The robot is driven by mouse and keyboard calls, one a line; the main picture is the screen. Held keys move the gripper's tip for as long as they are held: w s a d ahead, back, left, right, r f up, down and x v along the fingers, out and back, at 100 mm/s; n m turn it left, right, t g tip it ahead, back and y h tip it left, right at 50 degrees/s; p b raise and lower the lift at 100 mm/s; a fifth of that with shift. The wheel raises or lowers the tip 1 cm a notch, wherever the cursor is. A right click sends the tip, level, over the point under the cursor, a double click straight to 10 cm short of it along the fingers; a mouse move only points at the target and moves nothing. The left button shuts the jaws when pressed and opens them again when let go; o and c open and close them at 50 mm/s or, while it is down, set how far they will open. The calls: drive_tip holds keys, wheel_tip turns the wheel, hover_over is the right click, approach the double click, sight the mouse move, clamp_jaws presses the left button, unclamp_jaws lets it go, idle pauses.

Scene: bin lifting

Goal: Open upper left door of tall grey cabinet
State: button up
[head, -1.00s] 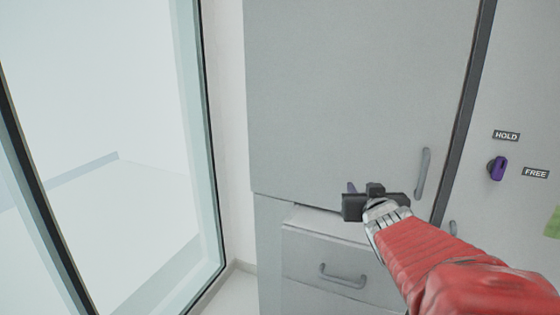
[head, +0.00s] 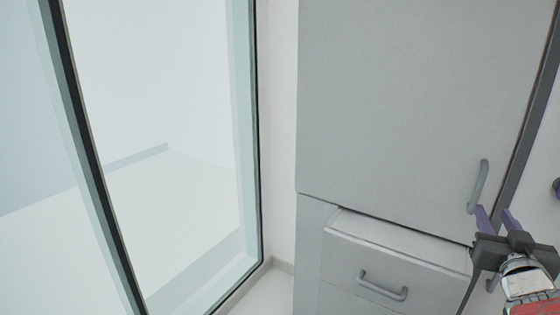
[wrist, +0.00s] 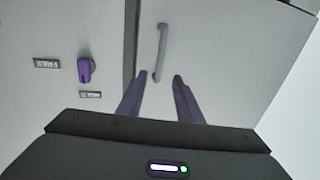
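The upper left door (head: 400,100) of the tall grey cabinet is shut and fills much of the head view. Its vertical bar handle (head: 479,184) is near the door's lower right edge. My gripper (head: 495,217) is open, its purple fingers just below the handle in the head view. In the wrist view the handle (wrist: 161,52) stands beyond and between the two open fingertips (wrist: 161,76), apparently not touched by them. The exact distance to the handle is hard to tell.
A drawer (head: 400,262) with a handle stands slightly out below the door. A purple knob (wrist: 85,70) with labels is on the panel beside the door. A large glass pane (head: 160,140) is at the left.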

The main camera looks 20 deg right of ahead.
sight(480, 189)
drive_tip(key=shift+x, duration=6.9)
drive_tip(key=shift+c, duration=0.5)
clamp_jaws()
